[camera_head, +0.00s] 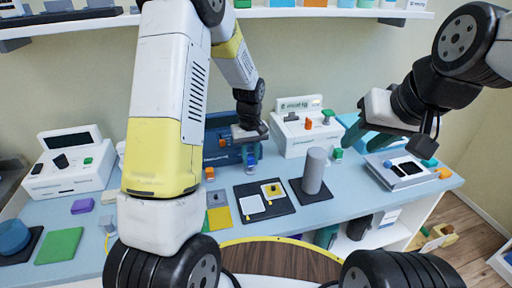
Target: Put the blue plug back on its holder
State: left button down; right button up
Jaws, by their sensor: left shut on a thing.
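My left gripper (250,134) is at the front of a dark blue device (222,150) at the back of the table. It is shut on a small blue thing, which appears to be the blue plug (251,160), just below the fingers. The plug is close to the device's front right side. I cannot tell whether it touches the device, and its holder is not clearly visible. An orange plug (209,174) is at the device's left front. My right gripper (362,138) is over the right part of the table, its two teal fingers apart with nothing visible between them.
A grey cylinder (314,170) stands on a dark base right of centre. A dark mat (264,200) with white and yellow cards lies in front of the device. A white machine (304,130) stands behind, and a grey device (401,172) sits at right. A shelf (310,12) runs above.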

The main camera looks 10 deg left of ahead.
pick_arm(q)
jog(key=shift+f, duration=1.15)
dwell(0.4)
jog(key=c, duration=0.7)
grip_release()
jog(key=shift+o, duration=0.2)
jog(key=shift+r, duration=0.15)
jog(key=shift+r, duration=3.4)
